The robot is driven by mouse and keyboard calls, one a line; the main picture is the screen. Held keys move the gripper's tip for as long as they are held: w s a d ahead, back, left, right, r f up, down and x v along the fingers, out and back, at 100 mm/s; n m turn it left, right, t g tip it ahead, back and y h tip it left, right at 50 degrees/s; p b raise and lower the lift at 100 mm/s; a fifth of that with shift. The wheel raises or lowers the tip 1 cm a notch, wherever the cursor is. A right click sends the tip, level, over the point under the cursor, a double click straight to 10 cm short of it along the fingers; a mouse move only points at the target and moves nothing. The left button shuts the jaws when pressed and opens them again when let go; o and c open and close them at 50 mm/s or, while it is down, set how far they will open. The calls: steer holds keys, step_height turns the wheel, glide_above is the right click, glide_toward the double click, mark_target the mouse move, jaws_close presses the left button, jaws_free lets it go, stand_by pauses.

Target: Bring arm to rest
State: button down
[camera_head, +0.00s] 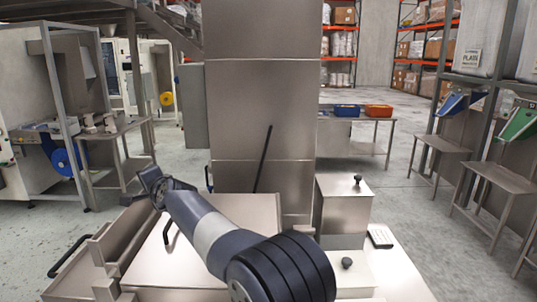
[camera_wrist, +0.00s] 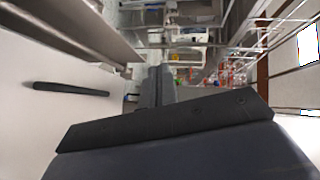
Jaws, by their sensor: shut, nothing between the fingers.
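My arm reaches from the bottom centre of the head view up and to the left, over a steel machine. My gripper (camera_head: 150,178) is at its far end, small in this view, above the machine's left side. In the wrist view my gripper (camera_wrist: 155,86) shows as dark grey fingers that are together and empty, beyond a wide dark bracket. Nothing is seen touching it.
A steel lid (camera_head: 180,262) lies under the arm, and a tall steel column (camera_head: 262,110) stands behind. A steel box with a black knob (camera_head: 342,210) is right of the arm. A bench (camera_head: 362,148) holds bins. Grey floor lies beyond.

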steer(key=d+r+m+y+b, duration=0.1)
steer(key=d+r, duration=1.6)
steer(key=d, duration=0.4)
steer(key=shift+d+r+t, duration=0.15)
steer(key=shift+r+t, duration=0.1)
steer(key=shift+t, duration=0.05)
